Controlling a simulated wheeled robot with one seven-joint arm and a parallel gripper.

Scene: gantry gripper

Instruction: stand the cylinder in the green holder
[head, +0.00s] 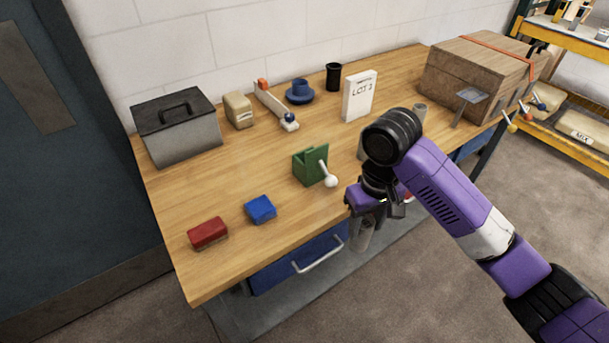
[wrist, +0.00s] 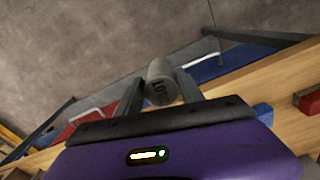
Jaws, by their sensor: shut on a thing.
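A grey cylinder (head: 362,236) hangs below my gripper (head: 370,212), in front of the table's front edge. In the wrist view the cylinder (wrist: 160,72) sits between both fingers of my gripper (wrist: 160,84), with dark lettering on its side. The gripper is shut on it. The green holder (head: 308,166) stands on the table, to the left of and beyond my gripper, apart from it. A white ball-ended lever (head: 328,176) is at its right side. I cannot see into the holder clearly, and it is not seen in the wrist view.
On the wooden table (head: 200,190), a blue block (head: 260,209) and a red block (head: 207,233) lie left of the holder.

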